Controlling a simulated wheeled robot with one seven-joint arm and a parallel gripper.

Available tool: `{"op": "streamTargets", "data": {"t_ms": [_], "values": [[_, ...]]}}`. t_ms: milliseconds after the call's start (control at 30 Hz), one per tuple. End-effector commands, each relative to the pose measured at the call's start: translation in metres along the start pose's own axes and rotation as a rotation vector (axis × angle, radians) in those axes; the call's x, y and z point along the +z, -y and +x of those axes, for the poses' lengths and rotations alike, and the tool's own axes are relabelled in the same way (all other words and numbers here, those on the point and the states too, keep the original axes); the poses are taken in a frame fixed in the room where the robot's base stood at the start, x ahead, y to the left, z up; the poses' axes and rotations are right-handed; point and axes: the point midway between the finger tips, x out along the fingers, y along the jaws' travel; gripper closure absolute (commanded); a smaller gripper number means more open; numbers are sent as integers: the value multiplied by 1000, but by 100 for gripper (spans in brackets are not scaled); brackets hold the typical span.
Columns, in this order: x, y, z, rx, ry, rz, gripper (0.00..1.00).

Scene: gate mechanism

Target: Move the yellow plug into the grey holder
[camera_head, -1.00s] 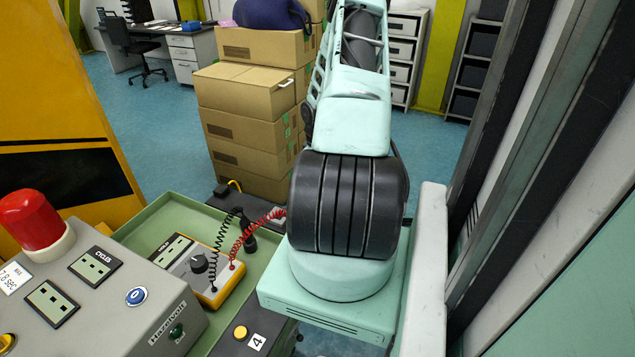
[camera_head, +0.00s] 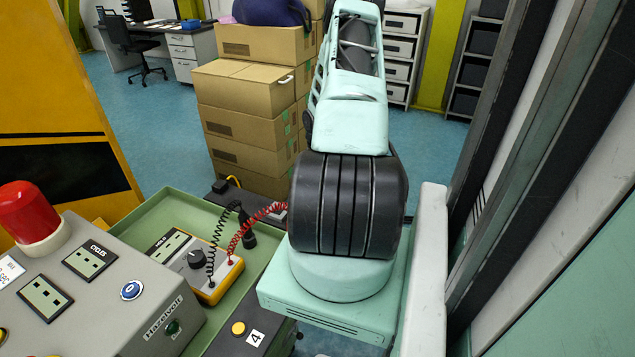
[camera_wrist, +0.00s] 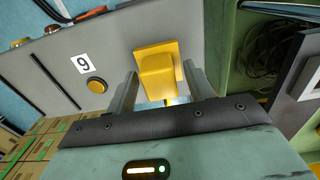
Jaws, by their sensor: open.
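The yellow plug (camera_wrist: 158,74), a blocky yellow piece with a square plate behind it, shows in the wrist view. It lies between the two fingers of my gripper (camera_wrist: 160,88), which is open, with a visible space on each side of the plug. The plug is at a grey panel (camera_wrist: 60,58) that carries a number label and a round orange button. I cannot tell which part is the grey holder. The head view shows my arm, but neither the gripper nor the yellow plug.
In the head view, a grey console (camera_head: 110,300) with a red lamp (camera_head: 28,212) stands at the left beside a green tray (camera_head: 180,205) holding a yellow meter (camera_head: 222,285). Stacked cardboard boxes (camera_head: 245,130) stand behind. A gate frame (camera_head: 540,150) rises at the right.

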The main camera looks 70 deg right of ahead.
Motion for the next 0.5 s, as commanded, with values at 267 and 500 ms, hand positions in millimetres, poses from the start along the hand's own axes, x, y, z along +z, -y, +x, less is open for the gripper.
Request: {"op": "streamTargets", "data": {"t_ms": [267,500], "values": [[0,0,0,0,0,0,64],[0,0,0,0,-1,0,91]]}}
